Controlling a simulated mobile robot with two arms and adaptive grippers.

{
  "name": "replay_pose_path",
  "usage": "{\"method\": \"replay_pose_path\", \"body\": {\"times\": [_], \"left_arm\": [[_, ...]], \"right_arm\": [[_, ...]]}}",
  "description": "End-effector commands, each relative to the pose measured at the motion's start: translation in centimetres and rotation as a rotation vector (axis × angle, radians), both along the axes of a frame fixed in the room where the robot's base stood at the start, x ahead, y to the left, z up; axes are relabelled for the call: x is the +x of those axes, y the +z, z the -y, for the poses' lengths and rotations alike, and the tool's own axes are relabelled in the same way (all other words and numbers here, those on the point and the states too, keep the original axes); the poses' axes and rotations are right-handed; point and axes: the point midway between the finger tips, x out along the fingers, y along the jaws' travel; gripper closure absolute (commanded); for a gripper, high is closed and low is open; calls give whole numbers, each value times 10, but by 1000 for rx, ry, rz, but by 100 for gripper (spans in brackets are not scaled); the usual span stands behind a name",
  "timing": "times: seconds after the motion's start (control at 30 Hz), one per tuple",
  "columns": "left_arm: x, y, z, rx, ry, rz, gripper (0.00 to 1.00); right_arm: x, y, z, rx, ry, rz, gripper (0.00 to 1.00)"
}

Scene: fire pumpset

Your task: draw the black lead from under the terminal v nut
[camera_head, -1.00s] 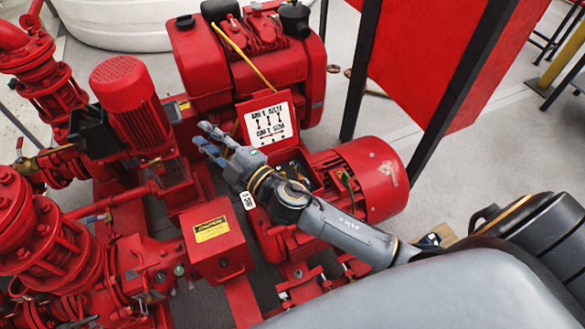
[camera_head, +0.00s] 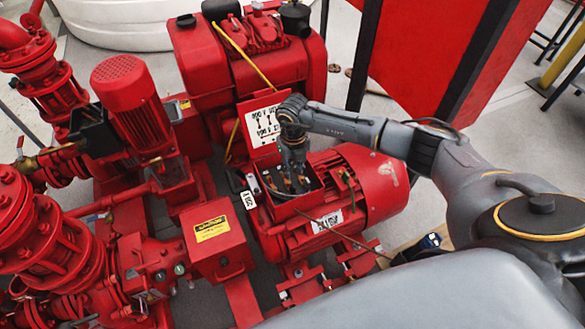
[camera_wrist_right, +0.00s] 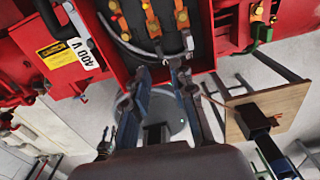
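The open terminal box (camera_head: 268,201) sits on the side of the red motor (camera_head: 371,184), its lid raised with a white diagram plate (camera_head: 262,126). My right gripper (camera_head: 294,185) points down into the box. In the right wrist view its two fingers (camera_wrist_right: 161,68) are apart, at the box's near wall (camera_wrist_right: 118,66), with nothing clearly between them. Copper-coloured links and studs (camera_wrist_right: 152,22) show on the dark terminal board. My left gripper is not in view.
A red box with a yellow label (camera_head: 212,229) stands at the left. A wooden-topped stool (camera_wrist_right: 275,105) stands on the floor.

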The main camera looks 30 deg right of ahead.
Motion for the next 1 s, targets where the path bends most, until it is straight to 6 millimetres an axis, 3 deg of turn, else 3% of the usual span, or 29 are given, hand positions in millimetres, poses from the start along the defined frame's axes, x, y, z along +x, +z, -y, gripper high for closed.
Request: {"method": "replay_pose_path", "body": {"times": [0.27,1.0], "left_arm": [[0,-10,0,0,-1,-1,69],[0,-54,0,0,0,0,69]], "right_arm": [[0,-12,0,0,0,-1,75],[0,-67,-1,3,0,0,75]]}}
